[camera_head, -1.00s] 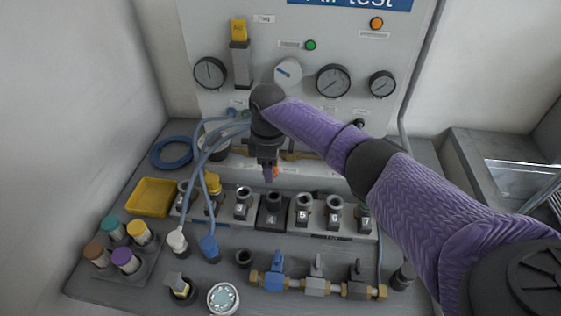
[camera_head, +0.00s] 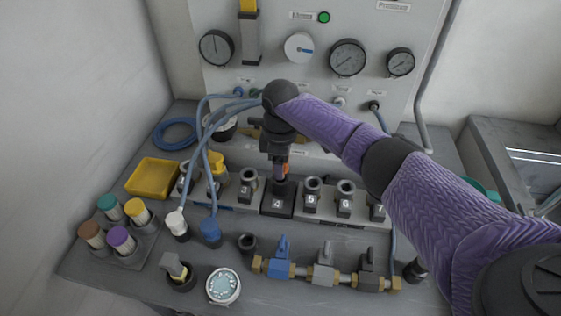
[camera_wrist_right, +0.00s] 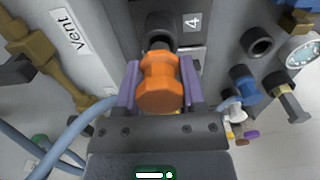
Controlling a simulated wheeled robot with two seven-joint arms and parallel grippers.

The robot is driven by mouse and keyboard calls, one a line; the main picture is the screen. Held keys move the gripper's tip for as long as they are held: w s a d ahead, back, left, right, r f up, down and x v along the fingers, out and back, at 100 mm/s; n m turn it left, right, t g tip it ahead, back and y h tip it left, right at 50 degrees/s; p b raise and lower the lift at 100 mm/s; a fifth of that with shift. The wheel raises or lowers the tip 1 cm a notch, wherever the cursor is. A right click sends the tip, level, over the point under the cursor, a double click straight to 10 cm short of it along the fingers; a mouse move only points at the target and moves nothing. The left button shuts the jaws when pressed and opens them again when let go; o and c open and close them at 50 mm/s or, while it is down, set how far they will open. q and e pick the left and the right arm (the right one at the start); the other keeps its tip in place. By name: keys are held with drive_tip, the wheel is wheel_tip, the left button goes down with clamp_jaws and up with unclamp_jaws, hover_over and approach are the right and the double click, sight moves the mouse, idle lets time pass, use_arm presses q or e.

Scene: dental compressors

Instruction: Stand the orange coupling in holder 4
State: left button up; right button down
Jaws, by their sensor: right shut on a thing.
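The orange coupling (camera_wrist_right: 160,84) is held between the purple fingers of my right gripper (camera_wrist_right: 160,90) in the right wrist view. In the head view it shows as a small orange patch (camera_head: 286,169) by the right gripper (camera_head: 281,166), directly above holder 4 (camera_head: 278,202). Holder 4, with its dark ring and the label 4, also shows just beyond the coupling in the right wrist view (camera_wrist_right: 192,22). The coupling overlaps the holder's opening there, and I cannot tell whether its lower end is inside. My left gripper is not in view.
Holder 3 (camera_head: 246,190) and holder 5 (camera_head: 312,197) flank holder 4 closely. Blue hoses (camera_head: 205,150) run to the left. A valve manifold (camera_head: 323,270) lies in front. A yellow tray (camera_head: 153,178) stands left. The panel with gauges (camera_head: 347,58) rises behind.

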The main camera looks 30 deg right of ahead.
drive_tip(key=shift+f, duration=0.15)
drive_tip(key=shift+f+b, duration=0.55)
drive_tip(key=shift+f, duration=0.65)
drive_tip(key=shift+r+p, duration=0.85)
drive_tip(key=shift+r, duration=0.05)
drive_tip(key=shift+f, duration=0.1)
